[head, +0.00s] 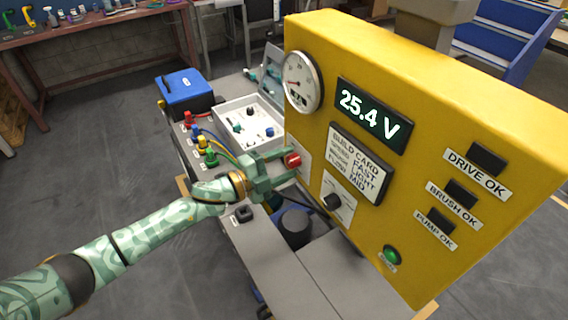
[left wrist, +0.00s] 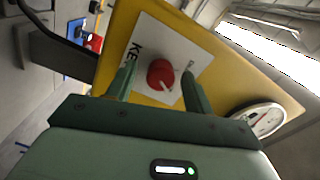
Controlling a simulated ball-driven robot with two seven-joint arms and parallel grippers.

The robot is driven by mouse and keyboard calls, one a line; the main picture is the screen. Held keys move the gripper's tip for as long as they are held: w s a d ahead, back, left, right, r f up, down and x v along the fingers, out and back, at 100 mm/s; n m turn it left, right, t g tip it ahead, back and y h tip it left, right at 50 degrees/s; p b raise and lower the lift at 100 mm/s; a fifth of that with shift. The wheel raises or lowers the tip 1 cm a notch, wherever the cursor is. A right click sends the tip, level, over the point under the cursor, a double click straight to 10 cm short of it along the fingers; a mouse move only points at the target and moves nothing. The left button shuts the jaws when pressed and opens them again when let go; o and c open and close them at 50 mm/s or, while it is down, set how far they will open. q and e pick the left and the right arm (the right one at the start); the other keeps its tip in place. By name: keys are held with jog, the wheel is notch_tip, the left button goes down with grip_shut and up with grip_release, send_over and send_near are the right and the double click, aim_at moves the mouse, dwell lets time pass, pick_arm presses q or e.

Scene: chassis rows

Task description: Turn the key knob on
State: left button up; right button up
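The red key knob (head: 293,160) sits on the left part of the yellow panel's front (head: 400,235). In the left wrist view the red knob (left wrist: 160,74) is round with a pale pointer mark, on a white label plate (left wrist: 150,42) whose lettering is partly hidden. My left gripper (head: 287,164) is in front of the panel at the knob. In the left wrist view its two fingers (left wrist: 160,88) stand apart, one on each side of the knob, with gaps visible. My right gripper is not in view.
The panel also has a round gauge (head: 301,82), a display reading 25.4 V (head: 368,115), a build card (head: 357,163), a black knob (head: 331,202) and a lit green lamp (head: 391,256). A blue box (head: 185,92) and a white tray (head: 236,112) lie left on the bench.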

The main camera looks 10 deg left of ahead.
pick_arm(q)
jog(key=shift+a, duration=0.1)
jog(key=p+v, duration=0.1)
jog(key=v, duration=1.5)
jog(key=shift+p, duration=0.4)
